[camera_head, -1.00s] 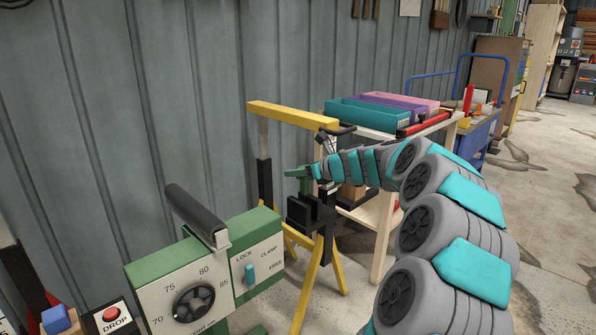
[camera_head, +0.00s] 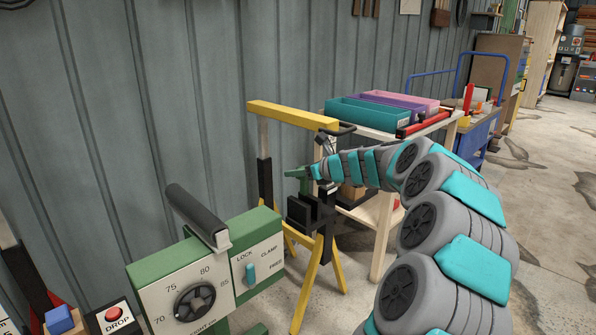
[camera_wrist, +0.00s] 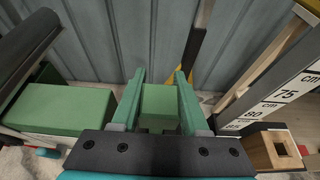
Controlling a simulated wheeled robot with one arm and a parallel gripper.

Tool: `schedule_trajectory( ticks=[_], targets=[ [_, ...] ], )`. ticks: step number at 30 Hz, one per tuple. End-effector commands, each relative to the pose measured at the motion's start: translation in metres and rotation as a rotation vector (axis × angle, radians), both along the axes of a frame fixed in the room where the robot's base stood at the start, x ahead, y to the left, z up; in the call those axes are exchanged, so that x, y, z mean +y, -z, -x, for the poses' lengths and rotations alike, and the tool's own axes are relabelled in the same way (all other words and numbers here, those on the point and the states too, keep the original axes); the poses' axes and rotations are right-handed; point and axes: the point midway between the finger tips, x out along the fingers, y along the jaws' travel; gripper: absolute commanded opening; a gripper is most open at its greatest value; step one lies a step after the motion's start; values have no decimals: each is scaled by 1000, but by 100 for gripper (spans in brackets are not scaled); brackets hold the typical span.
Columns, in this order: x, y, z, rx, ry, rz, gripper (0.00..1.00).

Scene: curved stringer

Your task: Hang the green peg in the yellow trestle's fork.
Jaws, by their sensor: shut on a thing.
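The yellow trestle (camera_head: 292,114) stands by the wall in the head view, with a yellow top beam, black-and-grey posts and splayed yellow legs. A black bracket (camera_head: 302,213) sits low at its near side; I cannot tell for sure whether this is the fork. My gripper (camera_head: 308,174) is just above the bracket, partly hidden by my arm. The green peg (camera_head: 298,172) shows at its tip. Whether the peg touches the bracket is unclear.
A green machine (camera_head: 215,262) with a dial and black roller (camera_head: 196,216) stands at front left. A wooden table (camera_head: 380,235) with coloured trays (camera_head: 375,115) is behind the arm. The corrugated wall (camera_head: 130,100) is close behind the trestle. Open floor lies at right.

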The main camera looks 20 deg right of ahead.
Motion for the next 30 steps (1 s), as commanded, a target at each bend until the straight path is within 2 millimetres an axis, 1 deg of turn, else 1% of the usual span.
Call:
schedule_trajectory(
  ticks=[8,30],
  targets=[
    [0,2,0,0,0,0,0],
    [0,19,0,0,-1,-1,0]
  ],
)
